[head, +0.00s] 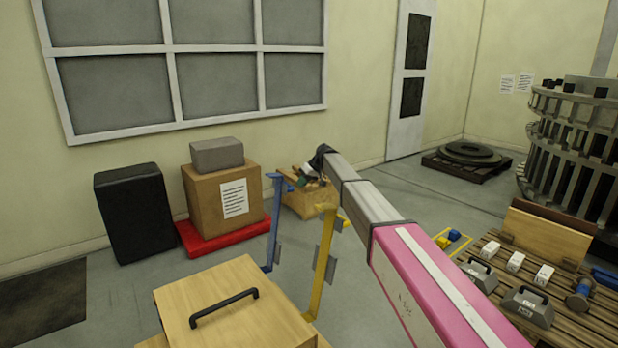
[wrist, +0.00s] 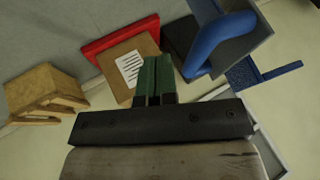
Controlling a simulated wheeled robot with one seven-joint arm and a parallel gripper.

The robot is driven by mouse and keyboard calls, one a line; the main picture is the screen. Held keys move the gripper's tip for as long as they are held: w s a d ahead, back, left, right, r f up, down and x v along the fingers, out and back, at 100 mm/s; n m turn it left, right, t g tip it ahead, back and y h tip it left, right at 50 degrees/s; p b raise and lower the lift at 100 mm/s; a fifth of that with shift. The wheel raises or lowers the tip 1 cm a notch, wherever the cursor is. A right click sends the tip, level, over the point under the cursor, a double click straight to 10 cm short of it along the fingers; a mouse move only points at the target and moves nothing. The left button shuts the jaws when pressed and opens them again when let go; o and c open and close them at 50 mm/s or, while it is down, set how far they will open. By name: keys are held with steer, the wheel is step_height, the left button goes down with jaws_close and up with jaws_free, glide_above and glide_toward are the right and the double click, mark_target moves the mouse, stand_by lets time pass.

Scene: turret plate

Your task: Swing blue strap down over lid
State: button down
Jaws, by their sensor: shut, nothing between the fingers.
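The wooden box's lid (head: 228,297) is down at the bottom of the head view, with a black handle (head: 224,307) on top. The blue strap (head: 273,228) stands upright at the lid's far edge, with a bent top end. A yellow strap (head: 324,255) stands upright to its right. My gripper's green fingers (wrist: 157,58) are together and empty in the wrist view. The blue strap also shows there (wrist: 216,48), close by on the right and apart from the fingertips in the picture. In the head view the fingers are hard to make out near the strap's top.
Behind stand a black case (head: 134,214), a cardboard box (head: 205,205) on a red base (head: 191,243), and a small wooden crate (head: 299,205). A slatted bench (head: 568,327) with weights is at the right. Open floor lies between the straps and the boxes.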

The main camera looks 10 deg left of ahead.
steer(key=shift+s+a, duration=0.85)
steer(key=shift+s, duration=0.25)
